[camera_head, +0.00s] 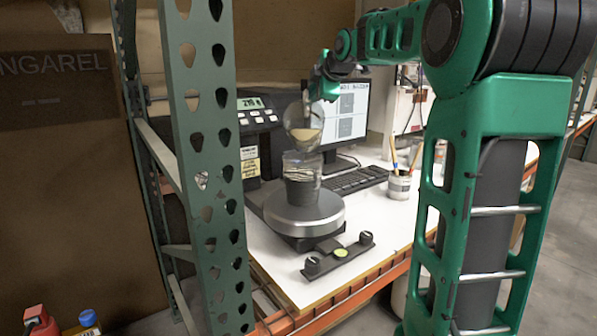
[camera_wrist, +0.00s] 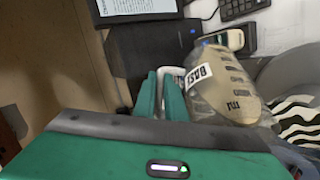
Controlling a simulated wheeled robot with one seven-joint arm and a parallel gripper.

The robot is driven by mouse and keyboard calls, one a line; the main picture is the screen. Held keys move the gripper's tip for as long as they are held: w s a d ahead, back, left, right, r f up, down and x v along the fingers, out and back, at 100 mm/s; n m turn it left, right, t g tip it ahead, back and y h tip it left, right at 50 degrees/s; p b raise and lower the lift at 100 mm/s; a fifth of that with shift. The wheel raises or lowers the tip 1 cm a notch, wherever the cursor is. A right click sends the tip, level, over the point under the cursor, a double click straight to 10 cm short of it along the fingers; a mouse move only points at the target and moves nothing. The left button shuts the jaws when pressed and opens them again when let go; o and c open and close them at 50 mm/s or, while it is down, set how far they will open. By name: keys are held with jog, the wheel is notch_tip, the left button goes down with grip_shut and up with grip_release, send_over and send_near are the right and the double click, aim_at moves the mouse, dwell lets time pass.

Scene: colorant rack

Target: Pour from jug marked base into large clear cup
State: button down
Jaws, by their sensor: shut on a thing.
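The jug marked base (camera_head: 304,130) is clear, with pale beige liquid inside. It hangs tilted just above the large clear cup (camera_head: 302,172). My gripper (camera_head: 319,86) is shut on the jug's handle. In the wrist view my gripper (camera_wrist: 165,93) is around the white handle, and the jug (camera_wrist: 228,88) shows its label and marks. The cup has a dark, striped lower part and stands upright on a round metal scale pan (camera_head: 304,216). In the wrist view, the striped surface (camera_wrist: 298,120) is beside the jug's mouth end. I cannot tell whether liquid is flowing.
A scale display (camera_head: 253,104), a monitor (camera_head: 346,112) and a keyboard (camera_head: 354,179) stand behind. A pot with brushes (camera_head: 398,185) is to the right. A bar with two dark knobs (camera_head: 339,253) lies in front. A green perforated post (camera_head: 208,170) rises at the left.

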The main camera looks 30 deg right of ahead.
jog(key=shift+s+a+r+t+p, duration=0.2)
jog(key=shift+s+t+p, duration=0.1)
jog(key=shift+p, duration=0.15)
dwell(0.7)
jog(key=shift+p, duration=0.7)
dwell(1.2)
